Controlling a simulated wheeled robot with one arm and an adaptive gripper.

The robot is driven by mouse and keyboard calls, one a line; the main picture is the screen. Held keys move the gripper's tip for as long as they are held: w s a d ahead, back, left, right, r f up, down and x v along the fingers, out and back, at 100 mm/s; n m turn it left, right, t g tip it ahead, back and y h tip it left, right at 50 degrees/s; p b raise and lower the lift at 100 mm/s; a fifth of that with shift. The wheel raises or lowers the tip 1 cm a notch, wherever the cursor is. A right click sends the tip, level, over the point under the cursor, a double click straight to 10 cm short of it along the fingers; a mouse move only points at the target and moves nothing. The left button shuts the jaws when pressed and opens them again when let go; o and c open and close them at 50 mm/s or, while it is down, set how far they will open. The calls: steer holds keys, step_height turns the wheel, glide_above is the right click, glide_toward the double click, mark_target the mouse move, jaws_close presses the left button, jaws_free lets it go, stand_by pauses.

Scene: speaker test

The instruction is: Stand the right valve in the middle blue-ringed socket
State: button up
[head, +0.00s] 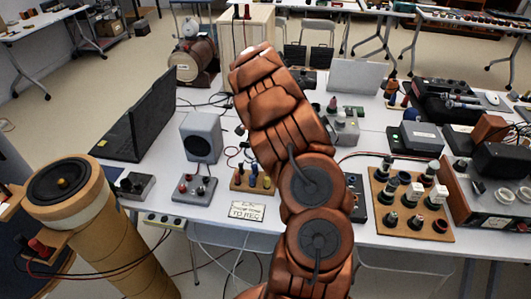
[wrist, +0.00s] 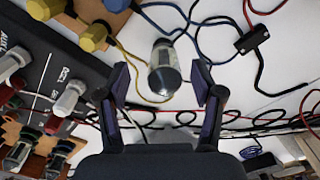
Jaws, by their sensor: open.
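In the wrist view my gripper (wrist: 162,82) is open, with one dark finger on each side of a small valve (wrist: 163,70). The valve has a clear glass body and a dark, shiny end, and it shows between the fingers with gaps on both sides. I cannot tell whether it stands or lies. In the head view my arm hides the gripper and this valve. A wooden socket board (head: 382,224) on the right of the table holds several dark-based valves and ringed sockets. A bluish-ringed socket (head: 414,190) shows near its middle.
In the wrist view a dark panel with knobs (wrist: 67,97) and yellow knobs (wrist: 93,38) are at left, with loose cables (wrist: 250,120) at right. In the head view a grey speaker (head: 201,137), a laptop (head: 140,115) and boxed equipment (head: 490,185) crowd the table.

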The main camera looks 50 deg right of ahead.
steer(key=shift+w+d+f+p, duration=0.15)
steer(key=shift+f+p, duration=0.2)
steer(key=shift+f, duration=0.55)
steer(key=shift+d+f+p, duration=0.15)
steer(key=shift+f+p, duration=0.15)
steer(key=shift+f, duration=0.6)
steer(key=shift+w+d+f+p, duration=0.15)
steer(key=shift+f+p, duration=0.2)
steer(key=shift+f, duration=0.55)
steer(key=shift+s, duration=0.1)
jaws_close()
steer(key=shift+r, duration=0.15)
